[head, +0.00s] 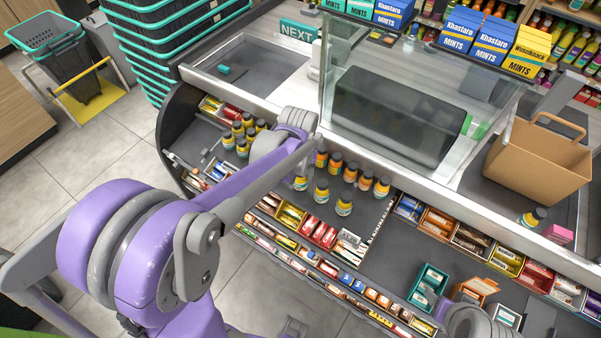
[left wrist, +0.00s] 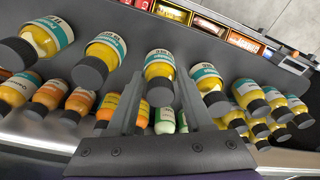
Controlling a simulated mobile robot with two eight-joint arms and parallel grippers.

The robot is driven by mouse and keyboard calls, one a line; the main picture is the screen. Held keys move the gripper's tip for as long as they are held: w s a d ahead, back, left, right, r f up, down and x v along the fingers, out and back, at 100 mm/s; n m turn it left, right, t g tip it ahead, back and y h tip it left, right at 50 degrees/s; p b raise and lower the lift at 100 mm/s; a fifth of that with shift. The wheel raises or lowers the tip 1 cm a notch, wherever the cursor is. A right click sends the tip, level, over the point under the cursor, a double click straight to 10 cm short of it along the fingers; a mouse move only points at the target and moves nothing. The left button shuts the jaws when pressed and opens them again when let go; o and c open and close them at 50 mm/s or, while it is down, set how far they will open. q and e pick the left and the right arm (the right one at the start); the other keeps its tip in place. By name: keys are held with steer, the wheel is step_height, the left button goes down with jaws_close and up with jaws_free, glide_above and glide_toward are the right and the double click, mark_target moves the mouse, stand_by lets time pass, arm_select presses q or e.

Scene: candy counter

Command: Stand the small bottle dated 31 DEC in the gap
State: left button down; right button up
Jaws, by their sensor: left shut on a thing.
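My left gripper (left wrist: 160,86) is shut on a small yellow bottle (left wrist: 160,66) with a dark cap and a white and teal label. The label carries small date print that I cannot read for certain. In the head view my left wrist hides the fingers and this bottle. Similar yellow bottles stand on both sides, one to the left (left wrist: 103,52) and one to the right (left wrist: 204,78) in the left wrist view. In the head view, three yellow bottles (head: 321,190) stand in front of a row of orange ones (head: 350,172). I cannot make out the gap for certain.
More yellow bottles (head: 240,130) cluster left of my wrist. A glass screen (head: 345,60) rises behind the shelf. Candy boxes (head: 310,232) line its front edge. A paper bag (head: 540,160) and a lone bottle (head: 533,216) stand at right. Part of my right arm shows at bottom right.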

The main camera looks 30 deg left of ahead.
arm_select(q)
steer(key=shift+c, duration=1.5)
jaws_free()
steer(key=shift+r, duration=0.3)
steer(key=r, duration=0.3)
steer(key=s+r+p, duration=0.1)
steer(key=r, duration=0.6)
steer(key=shift+s+d+r, duration=0.15)
steer(key=shift+d+r, duration=0.05)
steer(key=shift+r, duration=0.35)
steer(key=s+d+f+m+t, duration=0.2)
steer(key=s+d+f, duration=0.1)
steer(key=s, duration=0.3)
steer(key=s+d+f+m+t, duration=0.1)
steer(key=s+d+f+t, duration=0.1)
steer(key=s, duration=0.5)
steer(key=shift+s+d+f+m, duration=0.3)
steer(key=shift+d+f+m, duration=0.1)
steer(key=shift+d+f, duration=0.3)
